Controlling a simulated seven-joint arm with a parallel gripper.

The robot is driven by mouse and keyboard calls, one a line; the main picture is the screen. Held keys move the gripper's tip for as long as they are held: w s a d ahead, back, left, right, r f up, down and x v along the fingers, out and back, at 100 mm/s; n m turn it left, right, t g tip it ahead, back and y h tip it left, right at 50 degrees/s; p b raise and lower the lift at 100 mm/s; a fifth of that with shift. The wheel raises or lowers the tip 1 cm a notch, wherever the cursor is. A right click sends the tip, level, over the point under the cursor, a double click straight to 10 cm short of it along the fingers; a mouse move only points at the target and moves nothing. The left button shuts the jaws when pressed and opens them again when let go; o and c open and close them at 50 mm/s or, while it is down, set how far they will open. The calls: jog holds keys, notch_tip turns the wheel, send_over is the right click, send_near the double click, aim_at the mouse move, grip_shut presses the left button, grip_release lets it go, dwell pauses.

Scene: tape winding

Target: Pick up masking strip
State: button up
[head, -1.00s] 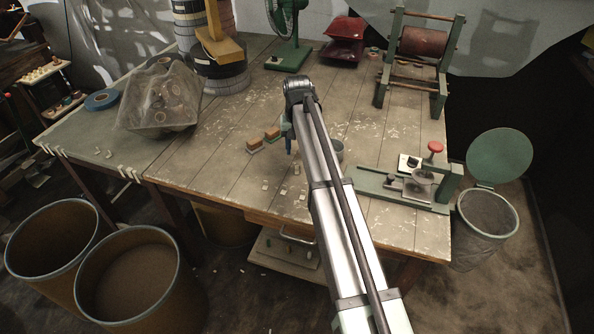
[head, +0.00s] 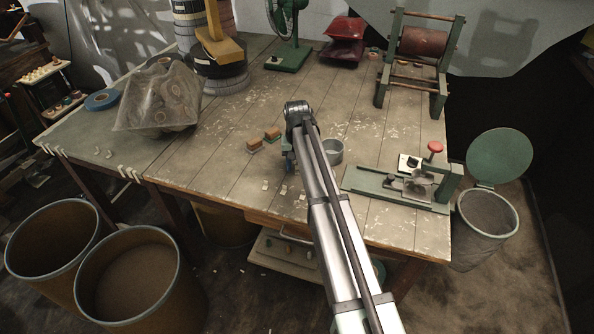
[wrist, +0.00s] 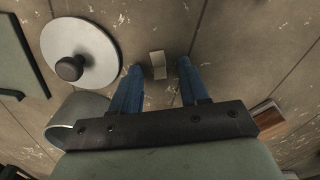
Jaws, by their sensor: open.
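A small pale masking strip (wrist: 158,65) lies on the wooden bench, in the gap between my blue fingertips in the wrist view. My gripper (wrist: 160,67) is open and empty, with one finger on each side of the strip in that picture. The height of the fingertips above the bench is hard to tell. In the head view, several small pale strips (head: 265,187) lie near the bench's front edge. My arm hides most of the gripper there.
A grey disc with a black knob (wrist: 82,52) shows in the wrist view.

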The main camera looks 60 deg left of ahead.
grip_shut()
dwell(0.3)
notch_tip(320, 180, up, 10)
dwell(0.8)
jog(key=shift+r, duration=1.8)
